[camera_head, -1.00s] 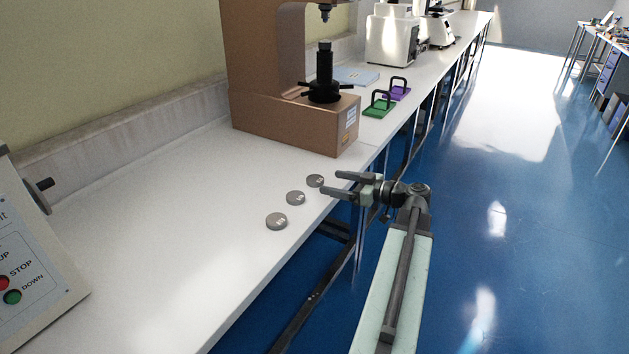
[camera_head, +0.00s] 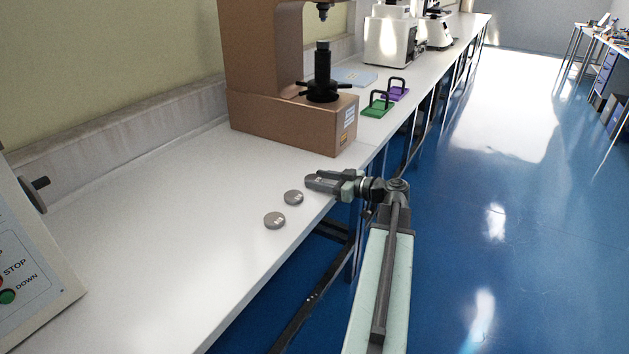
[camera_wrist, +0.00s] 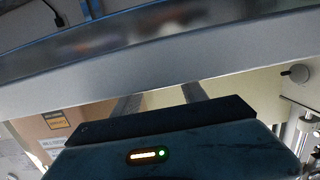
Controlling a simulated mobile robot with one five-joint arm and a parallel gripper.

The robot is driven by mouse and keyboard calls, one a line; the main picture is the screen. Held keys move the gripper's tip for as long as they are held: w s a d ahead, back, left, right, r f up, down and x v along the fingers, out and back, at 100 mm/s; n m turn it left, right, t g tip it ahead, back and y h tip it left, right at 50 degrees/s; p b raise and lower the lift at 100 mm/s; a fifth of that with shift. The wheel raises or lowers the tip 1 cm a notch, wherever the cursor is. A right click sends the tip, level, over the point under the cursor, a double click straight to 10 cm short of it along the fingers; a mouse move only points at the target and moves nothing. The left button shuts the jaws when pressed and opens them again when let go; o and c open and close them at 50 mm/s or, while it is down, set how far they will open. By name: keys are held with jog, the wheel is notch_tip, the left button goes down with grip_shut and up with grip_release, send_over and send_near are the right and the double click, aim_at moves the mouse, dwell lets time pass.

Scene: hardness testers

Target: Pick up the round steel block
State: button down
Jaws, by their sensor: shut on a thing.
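Three round grey steel blocks lie in a row near the front edge of the white bench. My gripper (camera_head: 318,182) is shut on the farthest block (camera_head: 311,178), which sits between the fingertips and is partly hidden by them. The block looks to be at the bench surface; I cannot tell whether it is lifted. The middle block (camera_head: 293,197) and the nearest block (camera_head: 274,220) lie flat and apart from my gripper. In the wrist view my two fingers (camera_wrist: 165,97) show beyond the dark gripper body, and the block cannot be made out.
The white bench (camera_head: 170,235) is clear left of the blocks. A brown hardness tester (camera_head: 290,120) stands behind my gripper. A control panel (camera_head: 35,260) is at the near left. Green (camera_head: 376,110) and purple (camera_head: 398,94) handled items lie beyond the tester.

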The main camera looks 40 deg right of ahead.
aim_at(319, 180)
notch_tip(319, 180, up, 10)
jog(key=p, duration=1)
jog(key=shift+a, duration=0.1)
